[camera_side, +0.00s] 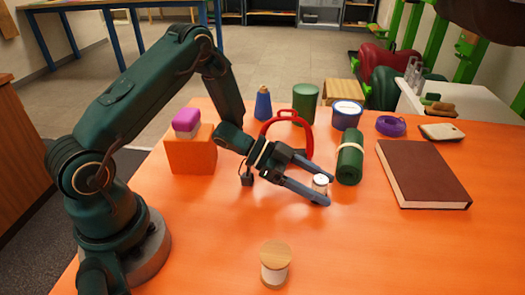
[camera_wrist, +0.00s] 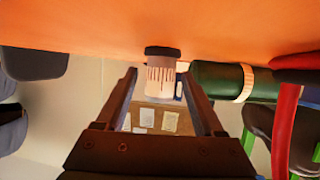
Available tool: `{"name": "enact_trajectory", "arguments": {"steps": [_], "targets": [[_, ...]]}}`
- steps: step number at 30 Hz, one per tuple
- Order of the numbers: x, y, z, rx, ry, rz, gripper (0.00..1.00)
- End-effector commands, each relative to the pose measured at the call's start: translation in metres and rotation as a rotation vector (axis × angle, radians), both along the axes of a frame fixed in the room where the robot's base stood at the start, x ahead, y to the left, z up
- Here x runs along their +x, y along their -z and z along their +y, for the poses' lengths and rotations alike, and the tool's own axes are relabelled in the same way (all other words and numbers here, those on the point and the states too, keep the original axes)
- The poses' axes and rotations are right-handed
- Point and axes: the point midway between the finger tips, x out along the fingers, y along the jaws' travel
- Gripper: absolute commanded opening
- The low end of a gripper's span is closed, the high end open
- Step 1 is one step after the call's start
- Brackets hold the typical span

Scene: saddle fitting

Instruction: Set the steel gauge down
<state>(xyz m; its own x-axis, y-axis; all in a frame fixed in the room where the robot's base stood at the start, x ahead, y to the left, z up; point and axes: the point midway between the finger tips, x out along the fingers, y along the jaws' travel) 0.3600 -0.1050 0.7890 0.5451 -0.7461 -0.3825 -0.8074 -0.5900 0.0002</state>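A small pale cylinder with vertical marks and a dark end, seemingly the steel gauge (camera_side: 320,184), stands upright on the orange table, or very close to it. It also shows in the wrist view (camera_wrist: 162,76), its dark end against the orange surface at the top of the picture. My gripper (camera_side: 328,187) is low over the table, with one finger on each side of the gauge near the fingertips. In the wrist view the fingers (camera_wrist: 159,74) are spread, with a gap beside the gauge at left. The gap at right is too narrow to judge.
A green roll (camera_side: 350,157) lies close to the fingertips on the right. A red arch (camera_side: 305,130) stands behind my gripper. An orange block (camera_side: 191,152) with a pink piece is at left, a brown book (camera_side: 420,172) at right. A wooden-lidded jar (camera_side: 275,265) is in front.

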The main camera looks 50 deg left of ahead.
Motion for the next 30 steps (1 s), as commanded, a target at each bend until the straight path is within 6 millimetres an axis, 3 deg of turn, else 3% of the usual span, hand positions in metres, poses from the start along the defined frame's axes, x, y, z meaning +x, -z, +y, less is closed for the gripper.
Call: {"name": "enact_trajectory", "arguments": {"steps": [10,14,16,30], "targets": [[0.0,-0.004,0.0,-0.001,0.0,-0.001,0.69],[-0.009,-0.01,0.014,0.0,-0.007,0.0,0.69],[-0.017,-0.016,0.025,-0.001,-0.006,-0.001,0.69],[-0.016,-0.077,0.022,0.001,0.002,-0.004,0.69]]}}
